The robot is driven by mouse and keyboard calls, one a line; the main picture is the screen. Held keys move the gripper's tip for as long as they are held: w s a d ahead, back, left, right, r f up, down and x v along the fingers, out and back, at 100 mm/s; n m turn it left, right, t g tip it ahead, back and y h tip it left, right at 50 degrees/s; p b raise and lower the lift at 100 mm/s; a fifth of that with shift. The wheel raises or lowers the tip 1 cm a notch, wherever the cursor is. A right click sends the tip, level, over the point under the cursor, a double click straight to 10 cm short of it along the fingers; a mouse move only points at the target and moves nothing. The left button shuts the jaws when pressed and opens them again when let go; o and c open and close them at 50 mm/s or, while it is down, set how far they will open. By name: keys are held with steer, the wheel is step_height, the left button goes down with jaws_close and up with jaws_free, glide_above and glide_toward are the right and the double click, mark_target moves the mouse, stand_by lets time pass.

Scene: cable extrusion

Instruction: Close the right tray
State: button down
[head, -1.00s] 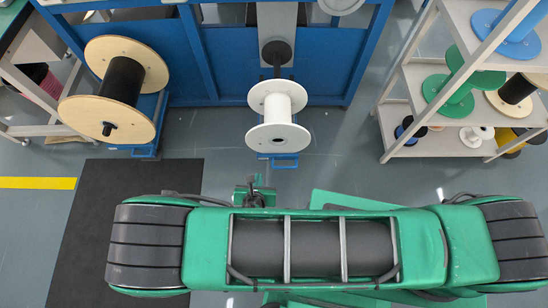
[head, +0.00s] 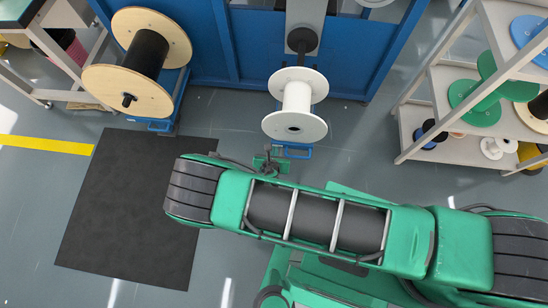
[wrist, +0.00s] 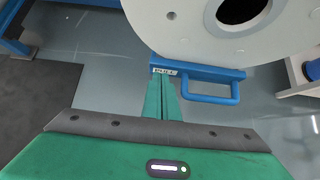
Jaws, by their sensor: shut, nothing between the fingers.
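The right tray is a blue pull-out piece with a loop handle (head: 293,153) under the white spool (head: 297,90). It sticks out from the blue machine frame. In the head view my gripper (head: 268,160) is small, left of the handle.
A wooden-flanged spool (head: 150,55) with black cable sits on another blue tray (head: 165,124) at left. A shelf (head: 430,150) with several spools stands at right. A dark mat (head: 130,210) lies on the floor, left. Floor between tray and shelf is clear.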

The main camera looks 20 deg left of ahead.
mark_target(281, 106)
steer(key=shift+w+a, duration=0.2)
steer(key=shift+w, duration=0.45)
steer(key=w+a, duration=0.2)
steer(key=w, duration=0.6)
steer(key=w+a, duration=0.2)
steer(key=w, duration=0.6)
steer(key=w+a, duration=0.1)
steer(key=w, duration=0.7)
steer(key=shift+w+a, duration=0.25)
steer(key=shift+a, duration=0.15)
steer(key=shift+w+a+r, duration=0.2)
steer(key=shift+w, duration=0.3)
steer(key=shift+w+r, duration=0.1)
steer(key=shift+w, duration=0.05)
steer(key=shift+d, duration=0.2)
steer(key=s, duration=0.3)
steer(key=s+d, duration=0.1)
steer(key=shift+s+f, duration=0.15)
steer(key=shift+f, duration=0.1)
steer(key=v, duration=1)
steer(key=shift+s+a, duration=0.1)
steer(key=shift+s, duration=0.1)
